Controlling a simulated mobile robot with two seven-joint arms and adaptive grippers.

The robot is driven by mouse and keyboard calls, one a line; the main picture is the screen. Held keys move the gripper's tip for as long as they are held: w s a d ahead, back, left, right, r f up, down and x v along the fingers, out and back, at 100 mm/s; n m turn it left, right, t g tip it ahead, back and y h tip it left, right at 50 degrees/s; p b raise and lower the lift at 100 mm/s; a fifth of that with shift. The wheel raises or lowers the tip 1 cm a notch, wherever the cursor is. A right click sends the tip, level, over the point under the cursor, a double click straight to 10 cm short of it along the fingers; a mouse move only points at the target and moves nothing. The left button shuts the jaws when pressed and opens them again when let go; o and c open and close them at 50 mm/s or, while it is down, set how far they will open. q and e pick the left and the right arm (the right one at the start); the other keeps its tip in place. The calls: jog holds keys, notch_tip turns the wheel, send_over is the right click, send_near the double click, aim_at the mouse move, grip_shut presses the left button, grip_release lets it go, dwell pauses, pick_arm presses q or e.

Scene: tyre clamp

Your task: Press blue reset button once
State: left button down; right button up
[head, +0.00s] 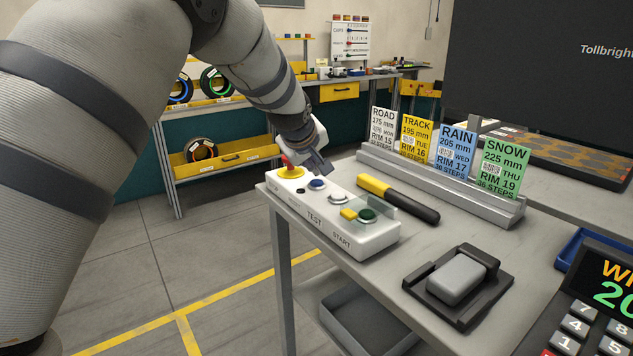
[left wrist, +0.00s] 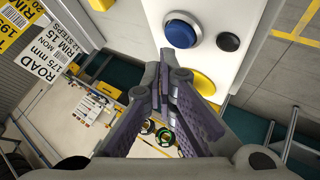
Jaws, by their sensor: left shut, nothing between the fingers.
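The blue reset button (head: 317,184) is on a white control box (head: 375,240) at the table's left edge. Its label is too small to read surely. In the left wrist view the blue button (left wrist: 181,31) sits in a pale ring, just beyond my fingertips. My left gripper (head: 318,167) is shut and empty, over the far end of the box, close to the blue button. It also shows in the left wrist view (left wrist: 164,55), with the fingertips together and apart from the button in the picture. My right gripper is not in view.
A red and yellow emergency button (head: 290,170) and a small black button (head: 300,190) are close by. A white TEST button (head: 338,198) and a covered green START button (head: 366,214) are nearer. A yellow-black handled tool (head: 398,198) lies right of the box.

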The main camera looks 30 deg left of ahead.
aim_at(313, 181)
pick_arm(q)
notch_tip(313, 181, up, 3)
jog(key=shift+r, duration=1.05)
jog(key=shift+f, duration=0.1)
